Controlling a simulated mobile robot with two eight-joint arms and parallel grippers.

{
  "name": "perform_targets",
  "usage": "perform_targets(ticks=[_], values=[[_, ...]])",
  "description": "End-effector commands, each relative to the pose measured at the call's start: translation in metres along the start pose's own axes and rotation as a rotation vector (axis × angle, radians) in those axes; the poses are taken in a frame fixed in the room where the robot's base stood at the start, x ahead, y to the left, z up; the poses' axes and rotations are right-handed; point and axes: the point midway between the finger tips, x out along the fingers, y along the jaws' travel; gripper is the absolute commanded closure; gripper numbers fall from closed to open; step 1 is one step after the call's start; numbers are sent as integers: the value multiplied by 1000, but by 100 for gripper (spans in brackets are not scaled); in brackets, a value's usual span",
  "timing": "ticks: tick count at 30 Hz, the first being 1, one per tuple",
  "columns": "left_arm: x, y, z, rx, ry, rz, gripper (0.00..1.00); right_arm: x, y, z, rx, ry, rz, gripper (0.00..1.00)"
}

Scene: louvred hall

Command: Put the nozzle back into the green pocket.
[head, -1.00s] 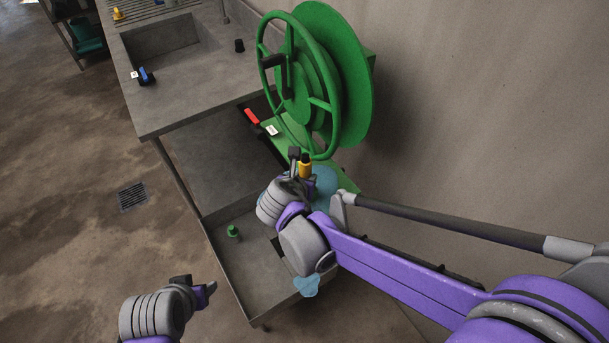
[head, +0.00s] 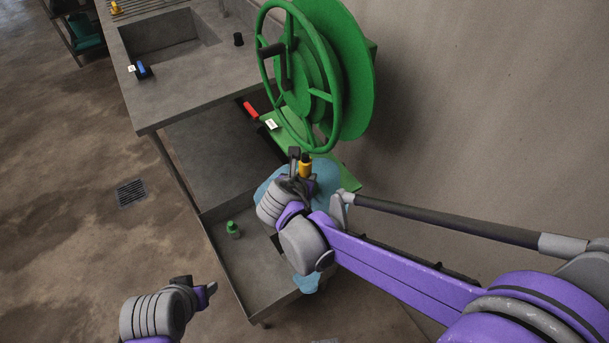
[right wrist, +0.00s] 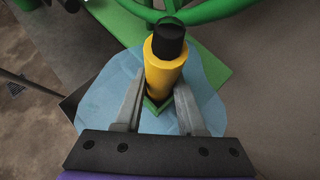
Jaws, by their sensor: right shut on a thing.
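The nozzle is yellow with a black end (head: 305,168). My right gripper (head: 299,178) is shut on it below the green hose reel.
The big green reel (head: 345,75) stands behind my right gripper, near the wall. A pale blue flat patch (right wrist: 100,100) lies around the pocket. A green bottle (head: 233,229) stands on the lower shelf (head: 255,270). A red-handled thing (head: 250,109) lies beside the reel.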

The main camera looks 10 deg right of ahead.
Motion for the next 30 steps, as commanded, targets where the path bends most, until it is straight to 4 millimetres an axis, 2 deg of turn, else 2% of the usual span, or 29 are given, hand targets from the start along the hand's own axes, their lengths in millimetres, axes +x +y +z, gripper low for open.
perform_targets(ticks=[1, 6, 17, 30], values=[[0, 0, 0, 0, 0, 0, 43, 0, 0, 0, 0, 0, 0, 57], [0, 0, 0, 0, 0, 0, 43, 0, 0, 0, 0, 0, 0, 27], [-2, 0, -1, 0, 1, 0, 43, -2, 0, 1, 0, 0, 1, 26], [-32, 0, -26, 0, 18, 0, 43, -47, 1, 25, 1, -2, 1, 26]])
